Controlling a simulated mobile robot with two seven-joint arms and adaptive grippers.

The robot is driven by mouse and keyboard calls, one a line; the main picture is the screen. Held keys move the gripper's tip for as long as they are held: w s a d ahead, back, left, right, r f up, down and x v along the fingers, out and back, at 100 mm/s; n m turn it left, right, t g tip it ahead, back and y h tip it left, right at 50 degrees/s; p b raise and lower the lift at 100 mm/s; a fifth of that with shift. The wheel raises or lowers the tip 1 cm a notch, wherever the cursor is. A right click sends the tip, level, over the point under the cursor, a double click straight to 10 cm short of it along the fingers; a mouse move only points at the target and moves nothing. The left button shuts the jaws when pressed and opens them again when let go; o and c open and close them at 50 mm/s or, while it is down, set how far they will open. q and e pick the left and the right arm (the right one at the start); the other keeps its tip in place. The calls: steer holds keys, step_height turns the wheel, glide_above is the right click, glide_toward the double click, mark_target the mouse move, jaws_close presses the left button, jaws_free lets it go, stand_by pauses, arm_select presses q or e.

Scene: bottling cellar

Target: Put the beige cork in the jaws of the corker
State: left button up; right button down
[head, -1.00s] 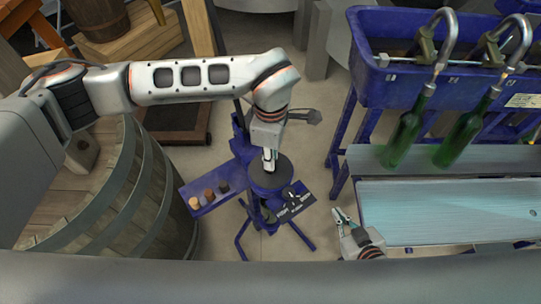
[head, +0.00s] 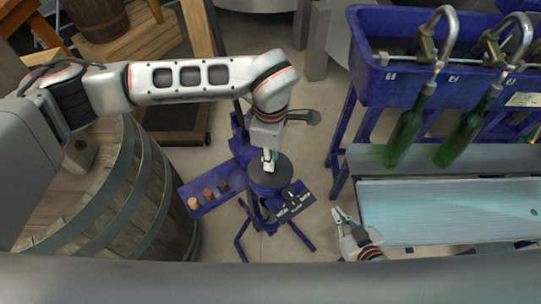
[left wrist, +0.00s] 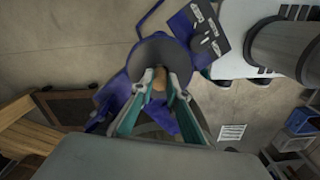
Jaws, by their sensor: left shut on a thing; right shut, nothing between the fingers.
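The corker (head: 281,176) is a blue stand with a round dark grey top, in the middle of the head view; the top also shows in the left wrist view (left wrist: 146,49). My left gripper (head: 268,162) points down over that top. In the left wrist view its fingers (left wrist: 158,92) are shut on a tan cork (left wrist: 158,79), seemingly the beige one, at the disc's centre. Its depth in the jaws is hidden. My right gripper (head: 342,213) is shut and empty, right of the corker.
A blue tray (head: 212,202) left of the corker carries several corks, one light orange (head: 193,203). A barrel (head: 150,190) stands at the left. A blue filler (head: 400,85) with green bottles (head: 405,135) stands at the right.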

arm_select(q)
steer(key=shift+f+b, duration=0.55)
steer(key=shift+f, duration=0.25)
steer(key=o, duration=0.7)
steer(key=shift+o, duration=0.2)
step_height(320, 180, up, 12)
stand_by(0.8)
